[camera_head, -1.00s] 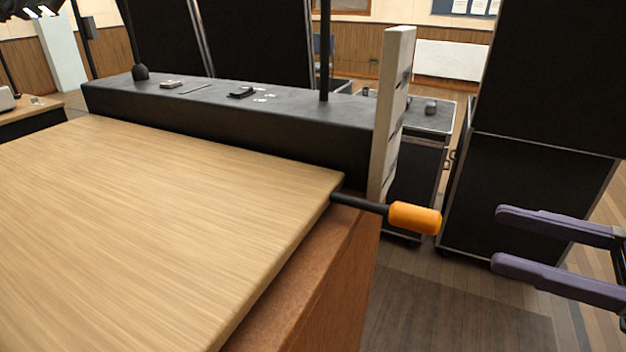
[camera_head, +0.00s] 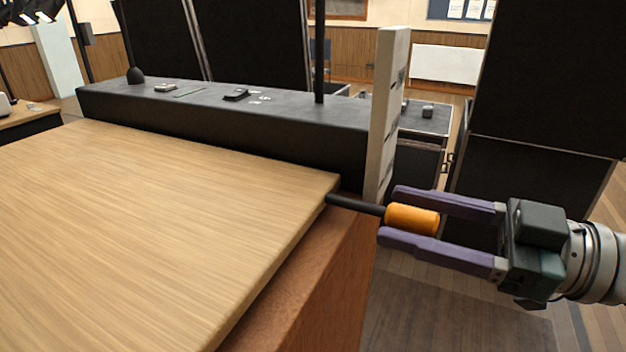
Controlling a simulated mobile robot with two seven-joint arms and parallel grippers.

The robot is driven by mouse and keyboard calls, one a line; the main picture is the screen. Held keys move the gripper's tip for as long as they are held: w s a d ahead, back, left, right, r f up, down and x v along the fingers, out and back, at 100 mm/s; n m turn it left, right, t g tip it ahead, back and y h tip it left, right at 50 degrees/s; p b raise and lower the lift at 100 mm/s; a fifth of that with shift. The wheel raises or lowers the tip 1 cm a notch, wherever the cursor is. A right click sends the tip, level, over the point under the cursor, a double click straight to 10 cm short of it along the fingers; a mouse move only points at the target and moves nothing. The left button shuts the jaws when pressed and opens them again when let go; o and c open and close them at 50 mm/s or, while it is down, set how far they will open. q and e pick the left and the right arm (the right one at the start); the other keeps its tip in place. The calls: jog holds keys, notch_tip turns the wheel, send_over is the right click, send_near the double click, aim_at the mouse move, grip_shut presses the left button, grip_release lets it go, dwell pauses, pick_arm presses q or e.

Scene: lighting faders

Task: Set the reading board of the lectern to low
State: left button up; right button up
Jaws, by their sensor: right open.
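The lectern's wooden reading board (camera_head: 150,210) fills the left and middle of the view, sloping above a reddish-brown body (camera_head: 310,290). A black rod (camera_head: 355,205) sticks out from the board's right side and ends in an orange handle (camera_head: 411,219). An upright pale scale plate (camera_head: 387,110) with dark marks stands behind the rod. My right gripper (camera_head: 388,214) comes in from the right, open, with its two purple fingers on either side of the orange handle. Whether the fingers touch it cannot be told. My left gripper is not in view.
A black ledge (camera_head: 220,118) with small items and thin posts runs behind the board. Black cases (camera_head: 540,80) stand at the back right. The wooden floor (camera_head: 440,310) below the right gripper is clear.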

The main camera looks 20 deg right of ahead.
jog(key=shift+c, duration=0.3)
grip_shut()
dwell(0.6)
dwell(0.4)
